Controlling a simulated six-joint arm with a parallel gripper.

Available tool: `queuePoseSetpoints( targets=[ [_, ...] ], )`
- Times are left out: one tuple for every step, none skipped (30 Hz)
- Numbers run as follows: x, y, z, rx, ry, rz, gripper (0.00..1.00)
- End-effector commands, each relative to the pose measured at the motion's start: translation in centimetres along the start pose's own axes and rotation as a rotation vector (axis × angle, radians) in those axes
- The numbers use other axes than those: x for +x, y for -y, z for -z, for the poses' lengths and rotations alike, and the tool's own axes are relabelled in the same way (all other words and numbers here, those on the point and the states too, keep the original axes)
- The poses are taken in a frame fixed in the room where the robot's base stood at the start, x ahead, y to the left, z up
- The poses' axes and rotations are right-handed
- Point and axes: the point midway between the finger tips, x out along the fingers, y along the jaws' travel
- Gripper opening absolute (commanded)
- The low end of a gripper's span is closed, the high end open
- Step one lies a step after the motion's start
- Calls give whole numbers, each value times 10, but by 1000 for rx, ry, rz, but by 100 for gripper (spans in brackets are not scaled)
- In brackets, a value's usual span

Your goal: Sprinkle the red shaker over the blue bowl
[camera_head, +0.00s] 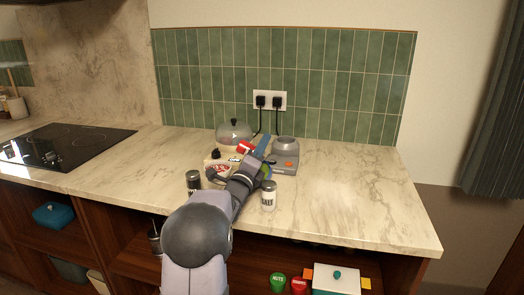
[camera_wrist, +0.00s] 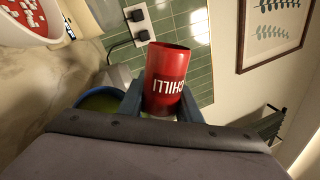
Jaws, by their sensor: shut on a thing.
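My gripper (camera_wrist: 160,100) is shut on the red shaker (camera_wrist: 168,75), which carries a white CHILLI label. The label reads upside down in the wrist view, and the shaker is tilted well off upright. In the head view the red shaker (camera_head: 246,147) is above the counter, at the end of my arm. The blue bowl (camera_wrist: 84,92) has green contents and shows just left of the gripper in the wrist view, partly hidden by it. In the head view my arm covers most of the bowl. I cannot make out any falling grains.
A bowl of red and white pieces (camera_wrist: 56,16) is at upper left. A dark-lidded shaker (camera_head: 193,180) and a pale shaker (camera_head: 268,196) flank my arm. A grey appliance (camera_head: 285,160) and a domed lid (camera_head: 235,131) stand behind. The counter's right side is clear.

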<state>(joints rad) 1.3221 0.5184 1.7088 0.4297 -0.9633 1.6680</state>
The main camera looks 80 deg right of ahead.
Motion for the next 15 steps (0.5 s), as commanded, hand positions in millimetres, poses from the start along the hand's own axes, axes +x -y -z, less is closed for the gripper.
queuePoseSetpoints(
  targets=[
    [-2,-9,5,-2,-5,-13,7],
    [-2,-10,5,-3,-6,-13,7],
    [-2,-10,5,-3,-6,-14,7],
    [-2,-10,5,-3,-7,-15,7],
    [-2,-11,5,-3,-7,-16,7],
    [-2,-11,6,-4,-8,-18,7],
    [-2,-11,6,-4,-8,-19,7],
    [-2,-12,6,-4,-9,-20,7],
    [-3,-12,6,-5,-9,-21,7],
    [-3,-12,6,-5,-9,-21,7],
    [-3,-13,6,-5,-10,-22,7],
    [-2,-12,6,-5,-10,-22,7],
    [-2,-11,6,-5,-10,-22,7],
    [-2,-10,5,-5,-10,-21,7],
    [-1,-7,4,-5,-10,-21,7]
  ],
)
